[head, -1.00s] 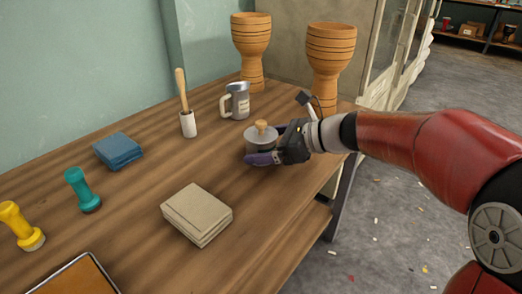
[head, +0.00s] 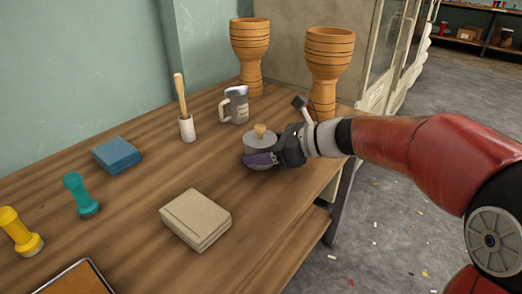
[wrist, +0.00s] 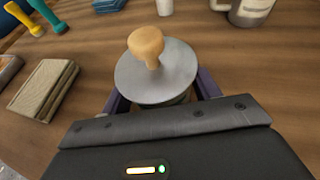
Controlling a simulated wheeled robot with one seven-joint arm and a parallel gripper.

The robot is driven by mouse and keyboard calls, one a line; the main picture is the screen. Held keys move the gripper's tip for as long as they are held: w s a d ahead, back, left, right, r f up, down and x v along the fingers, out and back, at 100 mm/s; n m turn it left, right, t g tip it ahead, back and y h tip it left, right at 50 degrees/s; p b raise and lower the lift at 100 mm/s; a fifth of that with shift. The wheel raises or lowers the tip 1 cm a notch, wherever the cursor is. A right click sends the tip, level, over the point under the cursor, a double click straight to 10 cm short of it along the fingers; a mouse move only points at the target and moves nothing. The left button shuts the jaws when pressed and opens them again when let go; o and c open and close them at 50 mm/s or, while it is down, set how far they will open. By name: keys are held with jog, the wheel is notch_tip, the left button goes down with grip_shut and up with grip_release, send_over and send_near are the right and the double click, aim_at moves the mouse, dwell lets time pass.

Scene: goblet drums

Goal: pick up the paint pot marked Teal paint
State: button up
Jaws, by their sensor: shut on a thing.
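A grey pot (head: 257,142) with a grey lid and a wooden knob stands near the right edge of the wooden table. My gripper (head: 262,159) reaches it from the right and is shut on its body. In the wrist view the pot's round lid (wrist: 155,75) and knob sit between my two purple fingers. I see no clear gap between the pot and the table. No label on the pot can be read, so I cannot tell whether it is marked Teal paint.
A grey mug (head: 236,104) and a white holder (head: 187,128) with a wooden-handled tool stand behind the pot. Two goblet drums (head: 249,50) (head: 329,65) stand farther back. Beige cloth (head: 195,218), blue cloth (head: 117,154), and teal (head: 80,195) and yellow (head: 20,230) handled items lie left.

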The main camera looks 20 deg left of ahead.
notch_tip(320, 180, up, 20)
jog(key=p, duration=0.4)
notch_tip(320, 180, up, 12)
jog(key=p, duration=0.5)
dwell(0.6)
